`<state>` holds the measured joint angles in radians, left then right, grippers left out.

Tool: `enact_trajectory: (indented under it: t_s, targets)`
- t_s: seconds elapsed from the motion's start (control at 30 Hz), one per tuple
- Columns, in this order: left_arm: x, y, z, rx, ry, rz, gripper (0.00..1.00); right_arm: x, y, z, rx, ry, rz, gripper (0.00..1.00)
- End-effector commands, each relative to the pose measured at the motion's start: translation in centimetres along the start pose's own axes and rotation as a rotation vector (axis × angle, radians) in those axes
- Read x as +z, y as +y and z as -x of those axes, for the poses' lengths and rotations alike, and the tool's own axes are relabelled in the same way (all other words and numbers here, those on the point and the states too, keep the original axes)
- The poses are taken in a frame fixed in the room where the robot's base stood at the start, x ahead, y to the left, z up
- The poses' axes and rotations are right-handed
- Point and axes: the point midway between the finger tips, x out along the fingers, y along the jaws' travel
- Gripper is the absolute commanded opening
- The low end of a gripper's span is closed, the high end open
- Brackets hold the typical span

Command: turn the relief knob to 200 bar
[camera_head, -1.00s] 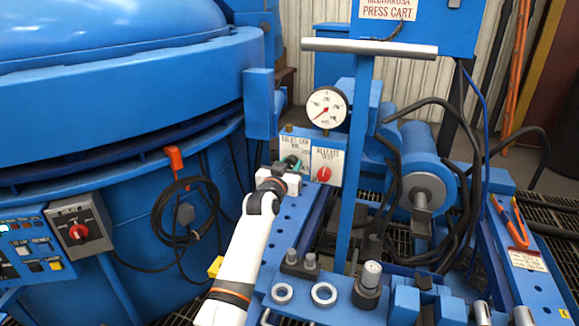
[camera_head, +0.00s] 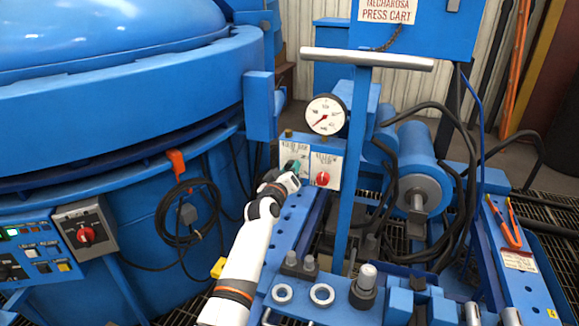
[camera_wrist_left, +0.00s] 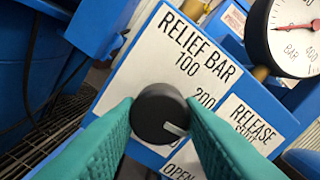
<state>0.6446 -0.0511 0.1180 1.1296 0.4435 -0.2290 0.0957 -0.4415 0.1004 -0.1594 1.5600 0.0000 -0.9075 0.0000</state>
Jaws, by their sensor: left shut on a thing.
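The relief knob (camera_wrist_left: 160,113) is a round black knob with a white mark, on a white plate (camera_wrist_left: 170,60) printed RELIEF BAR, 100 and 200. The mark points to the lower right in the wrist view, below the printed 200 and toward the right finger. My left gripper (camera_wrist_left: 160,118) has its two teal fingers shut on the knob's sides. Its right finger may hide further print. In the head view my left gripper (camera_head: 291,168) is at the plate and covers the knob. My right gripper is not in view.
A red release knob (camera_head: 323,178) sits on the plate just right. A pressure gauge (camera_head: 326,114) stands above, its needle to the lower left. A blue post (camera_head: 351,170) with a push bar rises close to the right. Black hoses (camera_head: 455,180) loop farther right.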

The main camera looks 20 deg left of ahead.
Motion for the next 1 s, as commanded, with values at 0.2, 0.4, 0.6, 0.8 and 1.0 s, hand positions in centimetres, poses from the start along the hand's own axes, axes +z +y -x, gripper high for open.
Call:
enact_trajectory:
  t_s: [0.2, 0.4, 0.6, 0.8, 1.0]
  targets:
    - [0.0, 0.0, 0.0, 0.002, 0.002, 0.179, 0.11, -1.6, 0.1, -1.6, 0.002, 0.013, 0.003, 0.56]
    - [-0.1, 0.0, 0.0, 0.002, 0.002, 0.302, 0.11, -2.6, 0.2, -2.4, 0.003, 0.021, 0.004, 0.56]
    - [-0.1, 0.0, 0.0, 0.002, 0.001, 0.375, 0.11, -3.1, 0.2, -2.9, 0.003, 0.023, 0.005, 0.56]
    - [-0.1, 0.0, 0.0, 0.002, 0.001, 0.404, 0.11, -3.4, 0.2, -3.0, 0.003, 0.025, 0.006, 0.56]
    - [-0.1, 0.0, 0.0, 0.002, 0.001, 0.408, 0.11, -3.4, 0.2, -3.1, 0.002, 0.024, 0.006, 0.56]
